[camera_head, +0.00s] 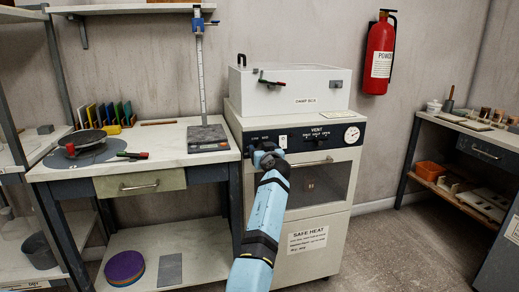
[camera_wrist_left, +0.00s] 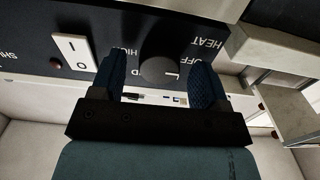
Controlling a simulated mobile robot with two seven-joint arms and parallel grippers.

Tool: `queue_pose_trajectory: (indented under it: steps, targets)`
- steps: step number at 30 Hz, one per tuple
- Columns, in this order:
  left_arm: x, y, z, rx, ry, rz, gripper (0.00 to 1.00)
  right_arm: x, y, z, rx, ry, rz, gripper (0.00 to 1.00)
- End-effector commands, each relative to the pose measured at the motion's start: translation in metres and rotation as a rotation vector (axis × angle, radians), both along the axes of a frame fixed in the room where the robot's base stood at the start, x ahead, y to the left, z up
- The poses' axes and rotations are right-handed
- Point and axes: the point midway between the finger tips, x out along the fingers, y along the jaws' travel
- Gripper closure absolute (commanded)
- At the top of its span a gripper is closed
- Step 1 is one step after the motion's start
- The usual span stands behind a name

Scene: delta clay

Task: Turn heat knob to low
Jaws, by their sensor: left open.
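The dark round heat knob (camera_wrist_left: 160,60) is on the black control panel (camera_wrist_left: 215,30) in the left wrist view, near the words HEAT, OFF and HIGH. The picture is tilted, and part of another label shows beside the knob. I cannot tell where the knob points. My left gripper (camera_wrist_left: 158,78) is open, with one blue finger on each side of the knob; I cannot tell whether they touch it. In the head view my left gripper (camera_head: 266,154) is at the left part of the oven's panel (camera_head: 340,148) and hides the knob.
A white rocker switch (camera_wrist_left: 75,52) is beside one finger. The oven (camera_head: 310,205) has a gauge (camera_head: 351,135) at the panel's right and a white damp box (camera_head: 290,90) on top. A workbench (camera_head: 80,172) stands close at left. Floor at right is clear.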

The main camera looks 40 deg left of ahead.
Motion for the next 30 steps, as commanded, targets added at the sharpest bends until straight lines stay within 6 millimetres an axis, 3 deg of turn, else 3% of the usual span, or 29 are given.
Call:
queue_pose_trajectory:
  steps: [12,14,19,30]
  targets:
    - [0.0008,-0.0015,0.0001,-0.001,-0.001,0.000,0.31,-0.0022,-0.0004,-0.0034,-0.004,0.009,0.002,1.00]
    - [0.0008,-0.0015,0.0000,-0.001,-0.001,0.000,0.41,-0.0026,-0.0003,-0.0040,-0.005,0.011,0.002,1.00]
    - [0.0008,-0.0014,0.0001,-0.001,-0.001,0.000,0.80,-0.0030,-0.0004,-0.0045,-0.006,0.012,0.003,1.00]
    - [0.0009,-0.0016,0.0011,0.031,0.034,-0.001,0.81,-0.0008,-0.0005,0.0025,-0.001,-0.002,-0.002,1.00]
